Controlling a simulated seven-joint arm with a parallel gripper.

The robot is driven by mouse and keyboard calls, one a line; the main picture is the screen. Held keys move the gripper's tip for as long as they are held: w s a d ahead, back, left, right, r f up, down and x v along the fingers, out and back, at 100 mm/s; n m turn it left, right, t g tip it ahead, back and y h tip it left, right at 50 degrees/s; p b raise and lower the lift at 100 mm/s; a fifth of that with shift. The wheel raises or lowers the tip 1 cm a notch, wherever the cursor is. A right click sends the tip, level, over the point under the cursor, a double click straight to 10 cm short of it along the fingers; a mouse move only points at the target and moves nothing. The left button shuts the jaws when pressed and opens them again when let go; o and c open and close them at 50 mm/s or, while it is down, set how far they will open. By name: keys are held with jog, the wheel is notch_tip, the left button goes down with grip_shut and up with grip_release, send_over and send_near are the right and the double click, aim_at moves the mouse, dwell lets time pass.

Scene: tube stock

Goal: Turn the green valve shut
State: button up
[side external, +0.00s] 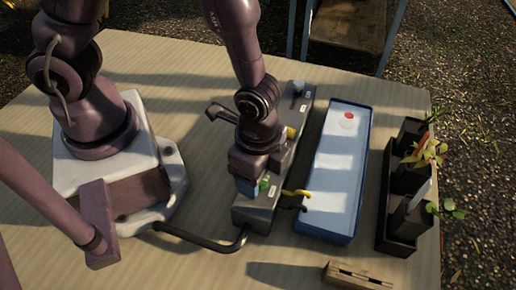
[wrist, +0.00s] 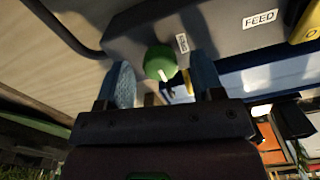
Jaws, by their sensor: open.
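The green valve (wrist: 159,62) is a round knob with a pale pointer mark, on the face of a grey control box (wrist: 215,30). A small white label sits beside it, too blurred to read. In the side external view the green valve (side external: 264,184) shows partly, beside my gripper (side external: 255,187), on the grey box (side external: 257,217). My gripper (wrist: 163,78) is open, with one blue finger on each side of the knob in the wrist view. I cannot tell whether the fingers touch it.
The box also carries a yellow part (wrist: 306,27) near a FEED label (wrist: 260,19). A blue-rimmed tray (side external: 365,135) stands right of the box, with a black planter (side external: 385,225) beyond. A dark pipe (side external: 205,243) runs at the front left. A slotted wooden block (side external: 358,276) lies in front.

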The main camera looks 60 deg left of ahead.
notch_tip(320, 180, up, 12)
jog(key=shift+r, duration=0.15)
jog(key=shift+s, duration=0.1)
dwell(0.4)
jog(key=s+a+r+n+t, duration=0.2)
jog(key=a+r+n+t, duration=0.3)
jog(key=a+r+n, duration=0.6)
jog(key=a+r, duration=0.2)
jog(key=a, duration=0.2)
jog(key=shift+s+a+r+t, duration=0.2)
jog(key=shift+s+r+t, duration=0.1)
jog(key=shift+s+r, duration=0.1)
